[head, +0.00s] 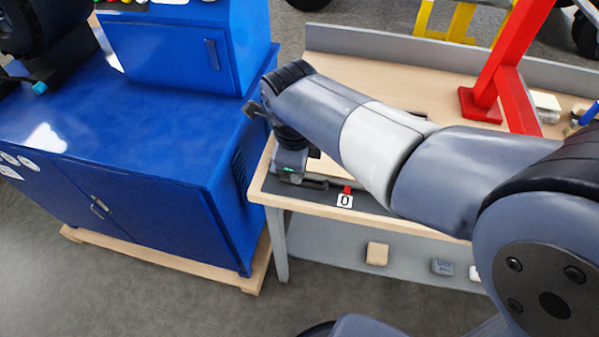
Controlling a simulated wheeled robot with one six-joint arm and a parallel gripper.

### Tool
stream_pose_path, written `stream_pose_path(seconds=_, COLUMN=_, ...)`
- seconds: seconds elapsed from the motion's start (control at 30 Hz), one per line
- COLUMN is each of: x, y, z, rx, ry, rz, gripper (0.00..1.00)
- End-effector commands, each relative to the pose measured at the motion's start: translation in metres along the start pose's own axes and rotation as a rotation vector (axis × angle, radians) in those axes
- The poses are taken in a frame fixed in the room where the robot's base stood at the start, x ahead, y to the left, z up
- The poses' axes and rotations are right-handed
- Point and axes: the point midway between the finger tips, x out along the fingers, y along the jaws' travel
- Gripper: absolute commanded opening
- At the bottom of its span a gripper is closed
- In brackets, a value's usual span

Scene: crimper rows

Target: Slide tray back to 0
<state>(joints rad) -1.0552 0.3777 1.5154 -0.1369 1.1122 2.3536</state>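A white label reading "0" (345,201) sits at the front edge of the wooden workbench (378,216), with a small red marker (347,189) just behind it. My arm reaches in from the right and bends down at the bench's left end. My gripper (308,182) is low over the dark strip at the bench's front left corner, left of the "0" label. Its fingers are small and partly hidden, so I cannot tell whether they are open or shut. A pale flat surface (328,170) shows beside the gripper under my arm; it may be part of the tray, which is otherwise hidden.
A blue cabinet (110,130) on a wooden pallet stands close to the bench's left. A red post (505,70) rises from the bench at the right. Small boxes (377,253) lie on the shelf below. Grey floor is clear in front.

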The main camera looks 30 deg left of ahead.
Motion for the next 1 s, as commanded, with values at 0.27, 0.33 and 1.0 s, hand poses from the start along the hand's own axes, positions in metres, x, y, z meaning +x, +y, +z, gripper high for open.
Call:
stream_pose_path(seconds=0.27, x=-0.035, y=0.000, z=0.000, rx=0.000, ry=0.000, rz=0.000, gripper=0.34)
stream_pose_path(seconds=0.33, x=-0.037, y=0.000, z=0.000, rx=0.000, ry=0.000, rz=0.000, gripper=0.34)
stream_pose_path(seconds=1.0, x=0.007, y=0.001, z=-0.001, rx=0.001, ry=0.005, rz=0.005, gripper=0.34)
